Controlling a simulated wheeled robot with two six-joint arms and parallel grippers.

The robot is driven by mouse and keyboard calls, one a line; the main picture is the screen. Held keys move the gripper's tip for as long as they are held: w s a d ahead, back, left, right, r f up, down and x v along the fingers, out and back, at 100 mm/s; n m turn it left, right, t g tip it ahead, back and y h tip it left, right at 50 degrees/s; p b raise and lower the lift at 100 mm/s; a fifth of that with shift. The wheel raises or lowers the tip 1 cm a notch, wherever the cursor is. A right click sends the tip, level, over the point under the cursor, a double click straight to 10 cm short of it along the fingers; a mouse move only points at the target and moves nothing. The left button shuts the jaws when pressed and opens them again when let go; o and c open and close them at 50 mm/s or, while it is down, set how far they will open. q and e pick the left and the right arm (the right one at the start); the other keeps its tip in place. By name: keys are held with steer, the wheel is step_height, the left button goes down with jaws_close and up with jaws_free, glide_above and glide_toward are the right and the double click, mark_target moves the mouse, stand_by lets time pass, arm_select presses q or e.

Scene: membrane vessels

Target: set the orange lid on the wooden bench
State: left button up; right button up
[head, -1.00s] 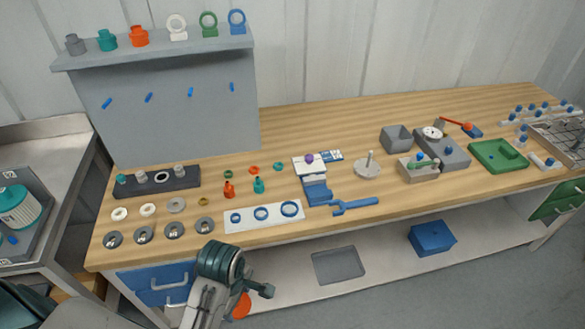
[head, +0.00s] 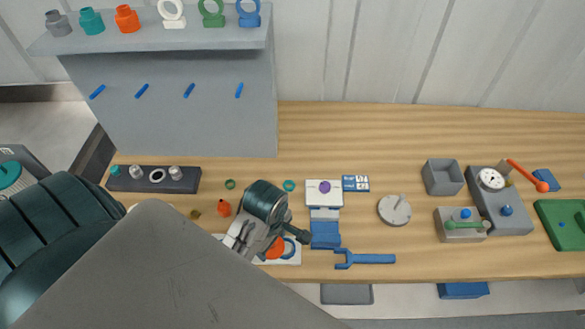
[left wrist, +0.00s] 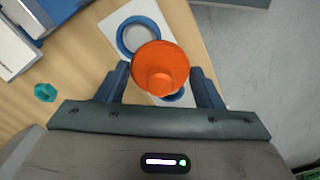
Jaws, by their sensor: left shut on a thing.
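The orange lid (left wrist: 160,62) is a round disc with a raised knob. My left gripper (left wrist: 158,88) is shut on it, one blue finger on each side. In the head view the lid (head: 275,247) shows partly below the left gripper (head: 272,240), above the front part of the wooden bench (head: 340,128). In the left wrist view it covers part of a white card with blue rings; its exact height over the card is hard to tell. My right gripper is not in view.
The white card (head: 291,259) lies under the lid. A blue fork-shaped tool (head: 365,258) and a white and blue device (head: 324,212) are to its right. The back strip of the bench is bare.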

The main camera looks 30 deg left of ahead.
arm_select(q)
steer(key=w, duration=0.2)
steer(key=w+a, duration=0.1)
steer(key=w, duration=0.1)
steer(key=w+a, duration=0.1)
steer(key=w, duration=0.2)
steer(key=shift+w+a+f, duration=0.1)
steer(key=shift+f, duration=0.15)
steer(key=w, duration=0.1)
steer(key=w+p, duration=0.1)
steer(key=w, duration=0.1)
steer(key=w+a, duration=0.1)
steer(key=shift+w+f+p, duration=0.3)
steer(key=shift+p, duration=0.1)
steer(key=shift+w+a+r, duration=0.1)
steer(key=shift+w+a, duration=0.05)
steer(key=shift+w, duration=0.2)
step_height(320, 180, down, 4)
steer(key=shift+r+p, duration=0.25)
steer(key=shift+p, duration=0.7)
steer(key=shift+f, duration=0.15)
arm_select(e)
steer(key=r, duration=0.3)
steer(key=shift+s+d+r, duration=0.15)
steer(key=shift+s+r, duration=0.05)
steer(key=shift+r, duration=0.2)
arm_select(q)
steer(key=shift+s+f, duration=0.1)
